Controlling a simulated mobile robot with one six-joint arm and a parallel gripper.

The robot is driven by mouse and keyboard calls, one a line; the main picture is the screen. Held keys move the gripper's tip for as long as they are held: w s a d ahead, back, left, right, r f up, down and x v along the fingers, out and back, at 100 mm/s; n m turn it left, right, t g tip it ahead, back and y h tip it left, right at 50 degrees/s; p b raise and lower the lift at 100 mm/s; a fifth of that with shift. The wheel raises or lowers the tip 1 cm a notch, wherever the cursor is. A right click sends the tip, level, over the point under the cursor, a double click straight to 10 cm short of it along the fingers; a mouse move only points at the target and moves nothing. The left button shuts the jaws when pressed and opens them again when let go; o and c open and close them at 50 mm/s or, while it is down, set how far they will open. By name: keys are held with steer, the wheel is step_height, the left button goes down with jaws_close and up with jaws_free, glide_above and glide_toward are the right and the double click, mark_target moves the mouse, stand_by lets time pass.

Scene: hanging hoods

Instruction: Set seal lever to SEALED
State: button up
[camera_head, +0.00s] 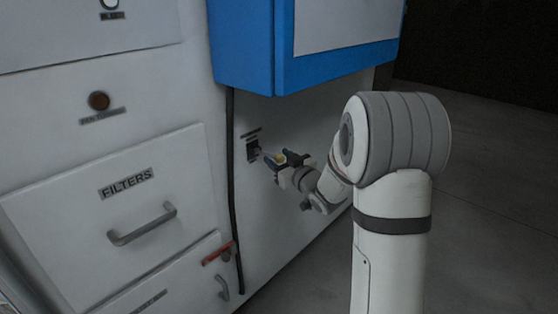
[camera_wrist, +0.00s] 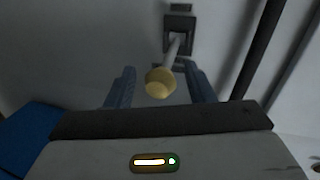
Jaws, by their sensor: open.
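The seal lever (camera_wrist: 174,50) is a thin metal rod with a yellowish round knob (camera_wrist: 160,83), standing out from a dark slotted plate (camera_wrist: 180,22) on the white panel. In the head view the plate (camera_head: 253,149) and yellow knob (camera_head: 280,159) are small, below the blue box. My gripper (camera_wrist: 160,88) is open, with the knob between its two dark fingers and a gap seen on each side. In the head view my gripper (camera_head: 283,162) is at the lever. The labels by the plate are too small to read.
A blue box (camera_head: 245,48) hangs above the lever. A black cable (camera_head: 233,180) runs down the panel to the left. The FILTERS drawer (camera_head: 110,200) with its handle (camera_head: 142,224) and a red handle (camera_head: 217,253) are further left. The floor at right is clear.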

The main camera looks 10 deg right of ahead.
steer(key=shift+c, duration=0.6)
jaws_close()
